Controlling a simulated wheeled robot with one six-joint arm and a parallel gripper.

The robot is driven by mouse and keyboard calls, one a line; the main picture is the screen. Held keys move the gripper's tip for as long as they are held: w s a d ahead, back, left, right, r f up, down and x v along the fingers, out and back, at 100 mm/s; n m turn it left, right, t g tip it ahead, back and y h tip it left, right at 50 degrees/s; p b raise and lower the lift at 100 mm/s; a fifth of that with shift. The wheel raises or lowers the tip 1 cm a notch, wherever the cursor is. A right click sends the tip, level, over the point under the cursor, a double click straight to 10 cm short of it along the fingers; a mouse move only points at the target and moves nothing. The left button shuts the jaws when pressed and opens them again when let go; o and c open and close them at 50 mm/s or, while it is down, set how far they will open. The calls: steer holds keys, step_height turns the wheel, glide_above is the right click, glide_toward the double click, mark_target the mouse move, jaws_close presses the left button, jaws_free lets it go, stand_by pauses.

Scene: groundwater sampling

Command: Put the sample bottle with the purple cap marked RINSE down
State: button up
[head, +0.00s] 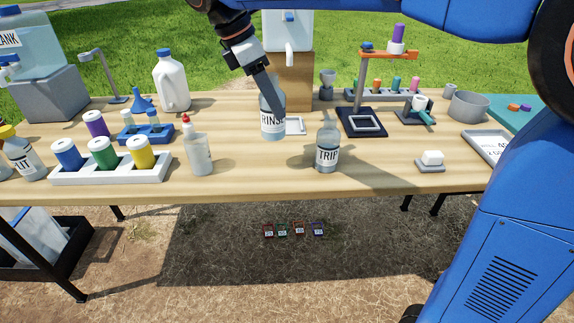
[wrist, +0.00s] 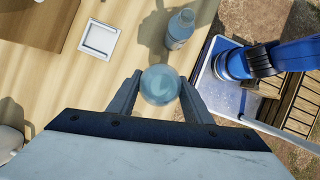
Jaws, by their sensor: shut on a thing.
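The clear sample bottle marked RINSE (head: 271,122) is upright over the middle of the table, left of a small white square pad (head: 295,126). No purple cap shows on it in either view. My gripper (head: 268,92) comes down on it from above and is shut on its upper part. In the wrist view the bottle's round top (wrist: 160,85) sits between the two fingers. I cannot tell whether its base touches the table. The white pad also shows in the wrist view (wrist: 98,38).
A bottle marked TRIP (head: 327,150) stands to the front right, and a dropper bottle (head: 198,153) to the left. A white rack of coloured-lid jars (head: 112,175) is at the front left. A dark stand (head: 362,122) is right of the pad. Bare wood lies in front of the RINSE bottle.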

mark_target(272, 137)
steer(key=shift+w+f, duration=0.1)
steer(key=shift+f, duration=4.9)
steer(key=shift+f, duration=0.15)
steer(key=o, duration=1.3)
steer(key=shift+o, duration=0.2)
steer(key=v, duration=1.2)
